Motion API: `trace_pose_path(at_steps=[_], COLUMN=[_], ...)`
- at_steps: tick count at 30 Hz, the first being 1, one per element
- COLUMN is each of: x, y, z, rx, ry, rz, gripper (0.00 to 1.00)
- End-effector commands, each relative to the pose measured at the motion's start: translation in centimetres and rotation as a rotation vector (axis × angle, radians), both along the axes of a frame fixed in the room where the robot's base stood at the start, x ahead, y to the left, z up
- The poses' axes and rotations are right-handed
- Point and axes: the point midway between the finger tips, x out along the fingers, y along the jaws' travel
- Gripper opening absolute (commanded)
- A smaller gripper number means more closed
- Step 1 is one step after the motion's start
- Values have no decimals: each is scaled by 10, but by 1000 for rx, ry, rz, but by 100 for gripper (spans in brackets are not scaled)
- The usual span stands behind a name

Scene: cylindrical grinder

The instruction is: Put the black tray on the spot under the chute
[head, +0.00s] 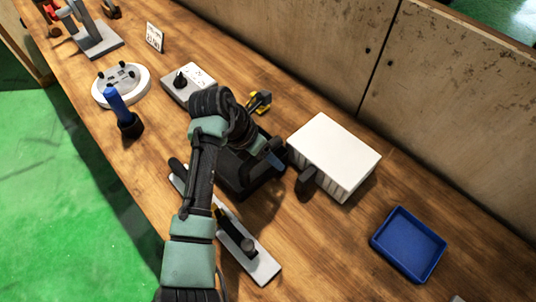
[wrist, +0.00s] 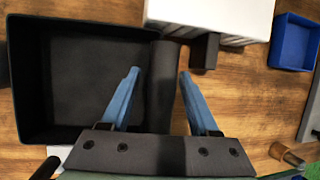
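The black tray (wrist: 85,80) fills the left of the wrist view, empty inside; in the head view (head: 236,180) it is partly hidden by my arm. My gripper (wrist: 160,73) is open, its blue fingers on either side of the tray's right-hand wall: one over the inside, one over bare wood outside. I see a gap at each finger and cannot tell the height. In the head view my gripper (head: 275,158) is above the tray. The dark chute (head: 307,183) sticks out from the white box (head: 333,155), just right of the tray; it also shows in the wrist view (wrist: 206,51).
A blue tray (head: 408,245) stands right of the white box. A long grey plate with a black part (head: 262,265) lies in front of the tray. A control box with a knob (head: 188,83), a blue-handled tool (head: 122,112) and a round white fixture (head: 120,84) stand further left. A wall backs the table.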

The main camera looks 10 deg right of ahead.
Motion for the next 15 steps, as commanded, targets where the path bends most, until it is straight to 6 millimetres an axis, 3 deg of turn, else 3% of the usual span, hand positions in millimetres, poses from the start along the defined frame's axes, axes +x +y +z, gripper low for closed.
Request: trace_pose_path(at_steps=[9,15], x=[0,-2], y=[1,12], z=[3,30], rx=[0,0], ry=[-2,-5], rz=[0,0], gripper=[62,62])
